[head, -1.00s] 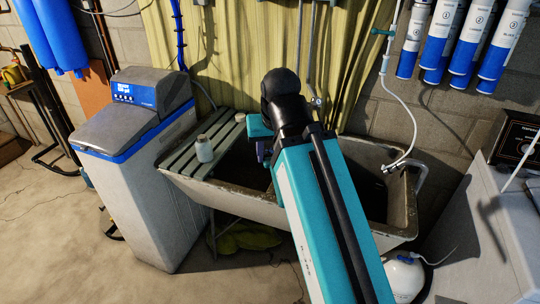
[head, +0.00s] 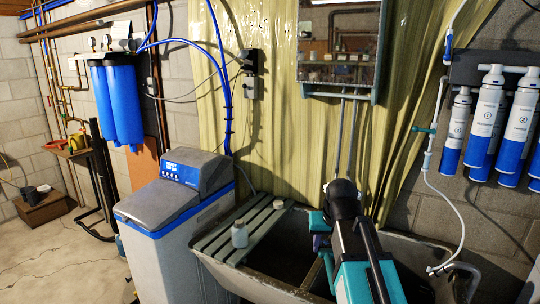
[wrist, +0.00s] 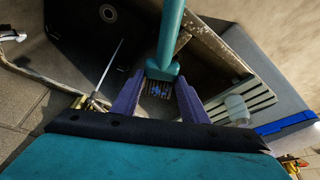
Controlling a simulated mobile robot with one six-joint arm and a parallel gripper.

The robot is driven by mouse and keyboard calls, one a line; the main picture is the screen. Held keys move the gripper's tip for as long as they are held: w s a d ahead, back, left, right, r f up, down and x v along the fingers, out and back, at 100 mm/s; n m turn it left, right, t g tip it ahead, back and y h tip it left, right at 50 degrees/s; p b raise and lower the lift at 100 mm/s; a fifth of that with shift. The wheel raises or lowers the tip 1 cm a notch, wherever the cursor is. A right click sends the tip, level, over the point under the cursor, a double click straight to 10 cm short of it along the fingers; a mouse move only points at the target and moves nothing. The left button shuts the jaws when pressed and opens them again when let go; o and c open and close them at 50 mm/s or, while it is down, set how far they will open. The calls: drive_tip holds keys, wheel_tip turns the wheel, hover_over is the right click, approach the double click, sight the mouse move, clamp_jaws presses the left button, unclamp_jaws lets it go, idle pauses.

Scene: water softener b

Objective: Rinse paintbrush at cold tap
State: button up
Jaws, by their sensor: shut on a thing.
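My gripper (wrist: 160,76) has purple fingers and is shut on a paintbrush (wrist: 158,88) in the wrist view. Its teal handle points away from the camera, and its short bristles, with some blue on them, lie between the fingers. A metal spout with a white hose (head: 441,268) is at the sink's right end. I cannot tell which tap is the cold one; the pipes run down behind my arm.
A slatted board (head: 232,241) with a white jar (head: 240,234) covers the sink's left end. A water softener (head: 165,225) stands to its left. A mirror cabinet (head: 341,50) hangs above. Blue and white filters (head: 500,120) hang at the right. Floor is free at the left.

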drive_tip(key=shift+w+a+r, duration=0.1)
drive_tip(key=shift+w+r, duration=0.15)
drive_tip(key=shift+w, duration=0.3)
drive_tip(key=shift+s, duration=0.1)
drive_tip(key=s+f, duration=0.5)
drive_tip(key=f, duration=0.1)
drive_tip(key=shift+f, duration=0.35)
drive_tip(key=shift+a, duration=0.15)
